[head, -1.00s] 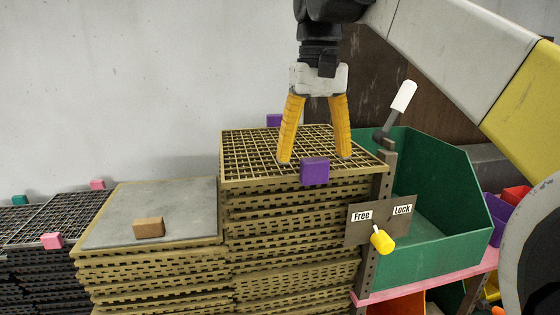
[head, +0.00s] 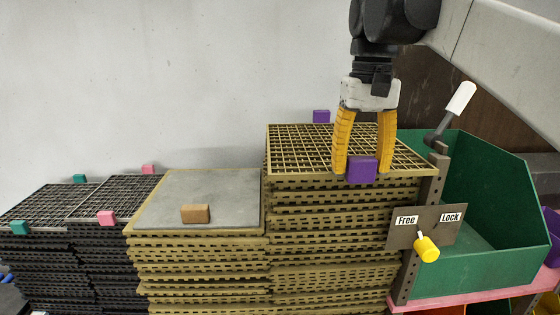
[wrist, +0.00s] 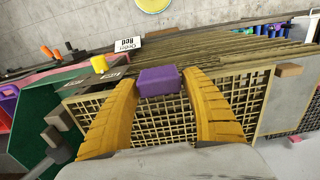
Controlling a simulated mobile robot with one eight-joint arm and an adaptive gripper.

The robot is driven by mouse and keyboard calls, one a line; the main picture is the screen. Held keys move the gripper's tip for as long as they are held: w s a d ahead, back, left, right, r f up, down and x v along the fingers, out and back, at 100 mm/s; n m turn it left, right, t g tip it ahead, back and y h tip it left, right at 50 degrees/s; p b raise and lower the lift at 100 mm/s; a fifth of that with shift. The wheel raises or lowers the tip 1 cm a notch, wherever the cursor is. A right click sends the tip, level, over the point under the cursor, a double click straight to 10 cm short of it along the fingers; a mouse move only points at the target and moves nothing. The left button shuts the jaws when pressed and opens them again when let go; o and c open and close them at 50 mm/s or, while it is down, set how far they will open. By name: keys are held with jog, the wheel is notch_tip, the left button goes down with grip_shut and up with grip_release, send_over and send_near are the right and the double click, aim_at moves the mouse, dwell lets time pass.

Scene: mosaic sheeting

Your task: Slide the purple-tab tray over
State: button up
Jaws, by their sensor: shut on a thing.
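The purple-tab tray (head: 300,145) is a tan grid tray on top of the tall tan stack, right of centre in the head view. Its front purple tab (head: 362,174) is at the near edge, and a second purple tab (head: 321,116) is at the far edge. My gripper (head: 363,168) has its yellow fingers on either side of the front tab and is shut on it. The wrist view shows the same tab (wrist: 158,81) between the fingertips. The tray lies level on the stack.
A lower tan stack with a grey sheet (head: 230,190) and brown block (head: 195,214) stands left. Dark grid stacks (head: 120,192) are farther left. A plate marked Free and Lock (head: 440,213), with a yellow knob (head: 427,247), a white-handled lever (head: 460,98) and green bin (head: 500,200) stand right.

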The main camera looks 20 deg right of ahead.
aim_at(352, 154)
jog(key=shift+w+d+p, duration=0.2)
jog(key=shift+w+d, duration=0.05)
jog(key=shift+w, duration=0.55)
jog(key=shift+w+d+p, duration=0.2)
jog(key=shift+w+p, duration=0.05)
jog(key=shift+w, duration=0.6)
jog(key=shift+w+d+p, duration=0.2)
jog(key=shift+w+d, duration=0.05)
jog(key=shift+w, duration=0.55)
jog(key=o, duration=1.5)
jog(key=shift+c, duration=0.2)
notch_tip(352, 154, up, 12)
